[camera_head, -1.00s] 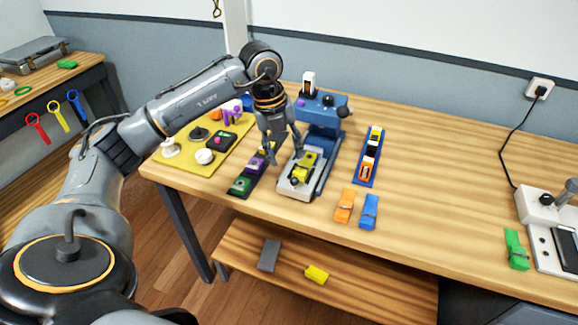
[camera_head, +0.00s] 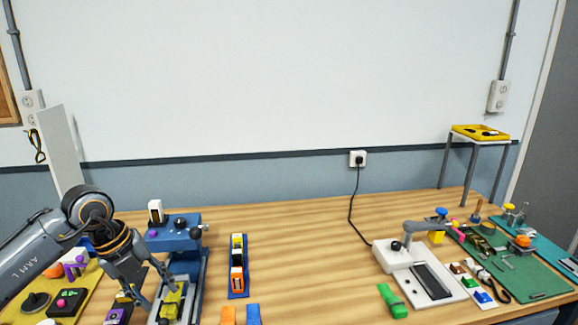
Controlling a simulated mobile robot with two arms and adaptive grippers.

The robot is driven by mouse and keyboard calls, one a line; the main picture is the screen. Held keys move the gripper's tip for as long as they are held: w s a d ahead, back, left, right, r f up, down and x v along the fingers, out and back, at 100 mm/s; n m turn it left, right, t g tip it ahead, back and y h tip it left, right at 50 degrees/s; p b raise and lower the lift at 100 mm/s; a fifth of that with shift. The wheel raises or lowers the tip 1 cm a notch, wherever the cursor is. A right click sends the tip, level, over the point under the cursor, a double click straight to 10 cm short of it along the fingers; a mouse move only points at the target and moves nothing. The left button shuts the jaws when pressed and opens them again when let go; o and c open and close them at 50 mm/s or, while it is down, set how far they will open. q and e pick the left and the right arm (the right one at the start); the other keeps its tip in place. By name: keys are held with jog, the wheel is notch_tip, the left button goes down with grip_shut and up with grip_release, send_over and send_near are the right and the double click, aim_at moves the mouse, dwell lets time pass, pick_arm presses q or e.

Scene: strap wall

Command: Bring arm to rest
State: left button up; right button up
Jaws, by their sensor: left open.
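My left gripper (camera_head: 158,293) hangs fingers-down at the lower left of the head view, with its arm coming in from the left edge. Its fingers are apart and nothing shows between them. The fingertips are beside and partly in front of the blue bench device (camera_head: 176,240), near a yellow piece (camera_head: 173,303) on its pale bed. I cannot tell whether a finger touches the piece. My right gripper is not in view.
A blue tray (camera_head: 246,292) with coloured blocks stands right of the device. Orange and blue clips lie at the bottom edge. A white device (camera_head: 398,258), a green clip (camera_head: 392,300) and a green mat (camera_head: 535,280) are at right. The table's middle is clear.

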pick_arm(q)
jog(key=s+d+m+h, duration=0.1)
jog(key=d+m+h, duration=0.2)
jog(key=d+h, duration=1.05)
jog(key=d+r+n+t+h, duration=0.2)
jog(key=d+r+n+t, duration=0.5)
jog(key=d+r+t, duration=0.35)
jog(key=w+a+f+n+t+y, duration=0.1)
jog(key=w+a+n+t+y, duration=0.1)
jog(key=a+n+t+y, duration=0.7)
jog(key=s+a+f+n+g+y, duration=0.1)
jog(key=a+f+n+g+y, duration=0.2)
jog(key=f+n+y, duration=0.3)
jog(key=s+a+f+n+g+y, duration=0.25)
jog(key=f+n+y, duration=0.2)
jog(key=f, duration=0.45)
jog(key=s+f+n+g+h, duration=0.1)
jog(key=s+f+n+g, duration=0.1)
jog(key=s+f+g, duration=1.45)
jog(key=s+f+t, duration=0.1)
jog(key=s+f, duration=0.3)
jog(key=f, duration=1)
jog(key=s+f+t, duration=0.2)
jog(key=s+f, duration=0.2)
jog(key=f, duration=1.1)
jog(key=s+a+f+g, duration=0.1)
jog(key=s+a+f, duration=0.1)
jog(key=s+f, duration=1.1)
jog(key=s, duration=0.3)
jog(key=shift+f, duration=0.4)
